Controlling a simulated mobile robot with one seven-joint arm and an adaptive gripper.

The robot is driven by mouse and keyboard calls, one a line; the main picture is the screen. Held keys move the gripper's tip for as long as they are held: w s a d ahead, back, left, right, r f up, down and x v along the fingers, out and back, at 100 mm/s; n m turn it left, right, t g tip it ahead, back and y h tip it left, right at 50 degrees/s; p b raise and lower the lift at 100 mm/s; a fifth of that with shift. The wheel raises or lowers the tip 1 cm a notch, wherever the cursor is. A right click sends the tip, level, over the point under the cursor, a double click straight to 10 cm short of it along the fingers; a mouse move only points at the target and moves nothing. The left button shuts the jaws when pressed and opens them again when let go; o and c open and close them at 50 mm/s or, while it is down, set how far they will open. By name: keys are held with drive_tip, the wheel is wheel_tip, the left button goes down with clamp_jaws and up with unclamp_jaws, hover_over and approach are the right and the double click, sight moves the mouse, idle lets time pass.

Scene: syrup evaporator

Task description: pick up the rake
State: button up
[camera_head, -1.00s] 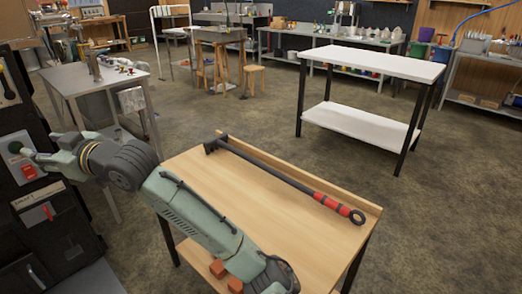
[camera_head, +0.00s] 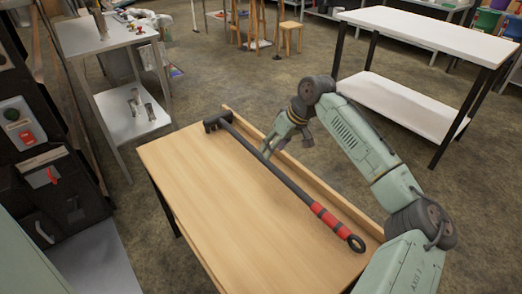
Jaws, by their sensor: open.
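The rake (camera_head: 281,177) lies on the wooden table (camera_head: 205,200), running diagonally from its dark toothed head at the back left to a red grip and a dark end ring at the front right. My gripper (camera_head: 266,154) is open and points down at the upper middle of the dark handle. Its fingertips appear at or just above the handle; I cannot tell whether they touch it. My arm reaches in from the right, over the table's raised back edge.
The raised wooden edge (camera_head: 312,181) runs along the table's back side, close behind the rake. A white-topped table (camera_head: 432,33) stands at the back right. A metal side table (camera_head: 103,38) and a dark control cabinet (camera_head: 50,160) are at the left. Floor is open behind.

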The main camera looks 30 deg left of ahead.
sight(265, 161)
drive_tip(key=shift+x, duration=1.25)
drive_tip(key=shift+p+x, duration=0.85)
drive_tip(key=shift+x, duration=2.15)
drive_tip(key=shift+w+d, duration=0.1)
drive_tip(key=shift+d, duration=0.05)
drive_tip(key=shift+c, duration=0.6)
clamp_jaws()
